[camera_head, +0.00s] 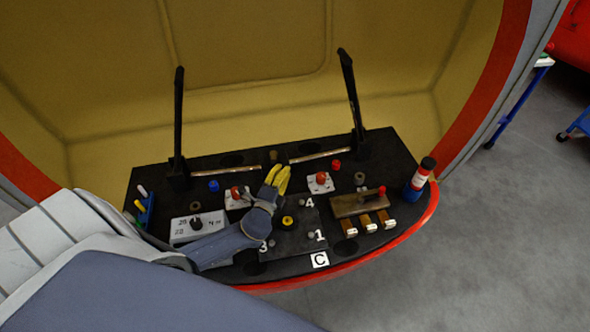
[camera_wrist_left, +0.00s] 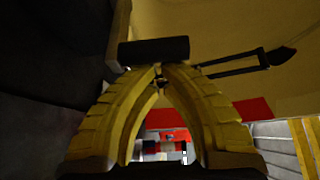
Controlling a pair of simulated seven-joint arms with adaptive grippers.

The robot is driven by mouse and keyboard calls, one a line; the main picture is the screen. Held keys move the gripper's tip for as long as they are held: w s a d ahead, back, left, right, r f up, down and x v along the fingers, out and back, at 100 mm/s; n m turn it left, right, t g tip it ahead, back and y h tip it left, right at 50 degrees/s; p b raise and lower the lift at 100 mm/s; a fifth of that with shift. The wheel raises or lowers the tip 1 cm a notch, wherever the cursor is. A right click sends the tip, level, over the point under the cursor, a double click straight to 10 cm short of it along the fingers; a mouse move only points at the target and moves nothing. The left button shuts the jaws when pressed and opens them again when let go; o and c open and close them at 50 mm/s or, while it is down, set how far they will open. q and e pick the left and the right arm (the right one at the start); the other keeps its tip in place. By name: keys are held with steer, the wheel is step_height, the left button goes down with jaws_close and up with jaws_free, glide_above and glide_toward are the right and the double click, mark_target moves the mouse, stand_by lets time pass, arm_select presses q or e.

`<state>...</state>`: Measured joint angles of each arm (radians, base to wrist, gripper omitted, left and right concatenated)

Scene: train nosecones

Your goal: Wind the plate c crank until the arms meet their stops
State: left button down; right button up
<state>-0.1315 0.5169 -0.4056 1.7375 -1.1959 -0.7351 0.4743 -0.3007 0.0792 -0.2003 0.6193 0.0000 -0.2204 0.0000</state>
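Plate C (camera_head: 300,240) is a dark square on the black console, with numbers 1, 3 and 4 at its corners and a white C label (camera_head: 320,260) in front. A yellow-and-black round hub (camera_head: 287,221) sits on it; I cannot tell a crank handle clearly. Two black arms stand upright at the back, left (camera_head: 179,115) and right (camera_head: 351,95). My left gripper (camera_head: 281,170) has yellow fingers over the plate's back left. In the left wrist view its fingertips (camera_wrist_left: 161,70) come close together at a black cylinder (camera_wrist_left: 154,50). A grip on it is unclear.
A white dial box (camera_head: 200,226) and a blue rack (camera_head: 146,212) are at the left. The red rim (camera_head: 400,245) edges the front.

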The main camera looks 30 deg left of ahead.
arm_select(q)
steer(key=shift+s+a, duration=1.2)
steer(key=shift+a, duration=0.25)
